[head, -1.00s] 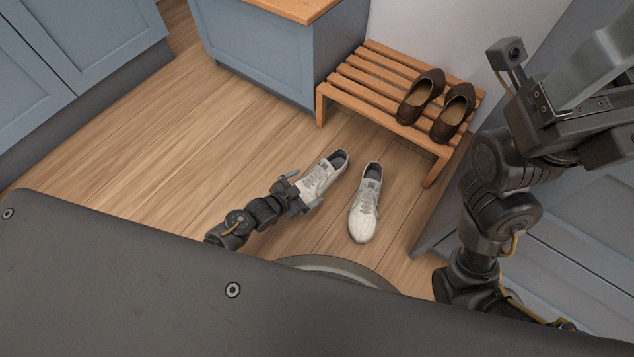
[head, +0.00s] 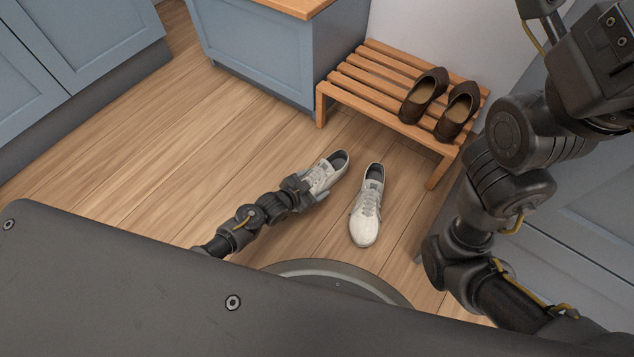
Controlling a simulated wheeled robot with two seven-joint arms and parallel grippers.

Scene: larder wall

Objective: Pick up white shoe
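Two white lace-up shoes lie on the wooden floor in front of the rack. The left white shoe (head: 329,174) points its toe toward my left gripper (head: 315,190). The gripper is low over the toe end, with its fingers at the two sides of the shoe and the toe hidden beneath it. I cannot tell whether the fingers press on the shoe. The right white shoe (head: 367,207) stands free, a little to the right. My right arm is raised at the right edge, and its gripper is out of the picture.
A slatted wooden rack (head: 352,85) stands behind the shoes, with a pair of brown shoes (head: 424,95) on its right end. A blue cabinet (head: 258,55) is left of the rack. The floor (head: 190,150) to the left is clear.

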